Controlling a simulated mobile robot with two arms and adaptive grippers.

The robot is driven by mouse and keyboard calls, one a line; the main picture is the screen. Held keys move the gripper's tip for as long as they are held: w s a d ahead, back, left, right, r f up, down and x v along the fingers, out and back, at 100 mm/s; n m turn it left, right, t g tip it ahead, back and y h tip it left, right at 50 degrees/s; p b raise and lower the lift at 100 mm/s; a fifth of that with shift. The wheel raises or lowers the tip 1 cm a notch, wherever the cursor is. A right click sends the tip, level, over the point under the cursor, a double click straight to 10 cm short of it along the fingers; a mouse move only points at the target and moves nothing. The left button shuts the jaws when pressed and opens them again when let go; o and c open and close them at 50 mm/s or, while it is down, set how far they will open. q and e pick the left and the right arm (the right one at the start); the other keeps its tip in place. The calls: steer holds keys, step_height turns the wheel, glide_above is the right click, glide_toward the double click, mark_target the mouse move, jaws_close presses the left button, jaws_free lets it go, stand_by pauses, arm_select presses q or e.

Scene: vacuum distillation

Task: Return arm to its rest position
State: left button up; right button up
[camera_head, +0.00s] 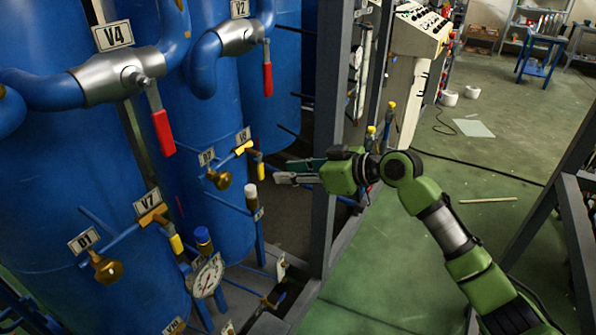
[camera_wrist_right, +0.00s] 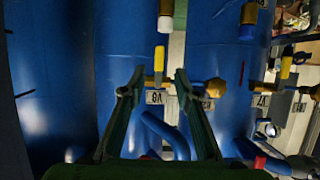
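My right arm (camera_head: 445,225), green with a silver section, reaches in from the lower right of the head view. Its gripper (camera_head: 291,172) points left towards the blue tanks. The gripper is open and empty; its two fingers (camera_wrist_right: 156,88) stand apart in the right wrist view. The yellow-handled valve V8 (camera_head: 254,155) is left of the fingertips and apart from them in the head view. In the wrist view V8 (camera_wrist_right: 159,64) appears beyond the gap between the fingers, its label upside down. My left gripper is not in view.
Blue tanks (camera_head: 225,100) with red-handled valves V4 (camera_head: 162,132) and V2 (camera_head: 267,78) fill the left. Valve V7 (camera_head: 175,242) and a pressure gauge (camera_head: 207,276) are lower. A grey frame post (camera_head: 325,190) stands close by the gripper. Green floor (camera_head: 390,270) is open at right.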

steer(key=shift+v, duration=1)
steer(key=s+d+f+m+h, duration=0.15)
steer(key=d+f, duration=0.25)
steer(key=f, duration=0.8)
steer(key=d+f+m+h, duration=0.3)
steer(key=d+f, duration=0.1)
steer(key=f, duration=0.8)
steer(key=s+d+f+m+h, duration=0.1)
steer(key=d+f+m+h, duration=0.2)
steer(key=f, duration=0.8)
steer(key=s+d+f+m+g+h, duration=0.1)
steer(key=s+d+f, duration=0.2)
steer(key=s+f, duration=0.6)
steer(key=s+d+f+g+h, duration=0.1)
steer(key=s+d+f, duration=0.2)
steer(key=s+f, duration=0.6)
steer(key=s+f+g, duration=0.1)
steer(key=s+f, duration=0.4)
steer(key=s, duration=0.7)
steer(key=s+f+g+h, duration=0.1)
steer(key=s+f, duration=0.5)
steer(key=s, duration=0.6)
steer(key=s+f+g, duration=0.2)
steer(key=s+f, duration=0.4)
steer(key=s, duration=0.7)
steer(key=shift+d+g, duration=0.4)
steer(key=shift+d, duration=0.05)
